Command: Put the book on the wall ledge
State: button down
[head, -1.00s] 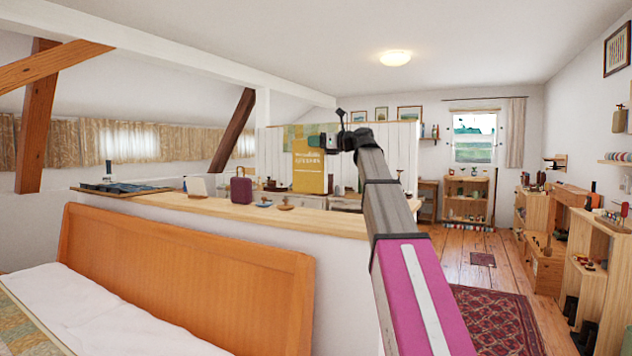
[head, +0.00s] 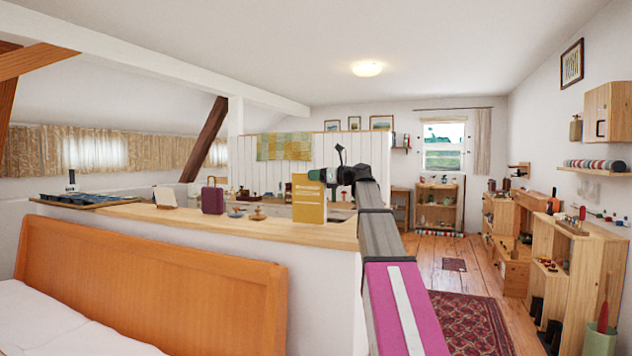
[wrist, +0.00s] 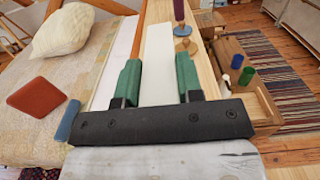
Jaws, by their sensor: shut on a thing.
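The book (head: 309,199) has a yellow cover with white lettering and is upright in the head view. My gripper (head: 335,175) is shut on its right side in that view. The wall ledge (head: 160,211) is the pale wooden top of the low white wall behind the bed. The book's lower edge is at the ledge's right part; I cannot tell whether it touches the wood. In the wrist view, my gripper's green fingers (wrist: 157,78) stand either side of a pale strip, which seems to be the book's page edge.
The orange headboard (head: 150,285) is in front. Open floor (head: 440,265) lies to the right.

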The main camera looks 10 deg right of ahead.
jog(key=shift+f, duration=1)
jog(key=c, duration=0.8)
grip_release()
jog(key=v, duration=1.2)
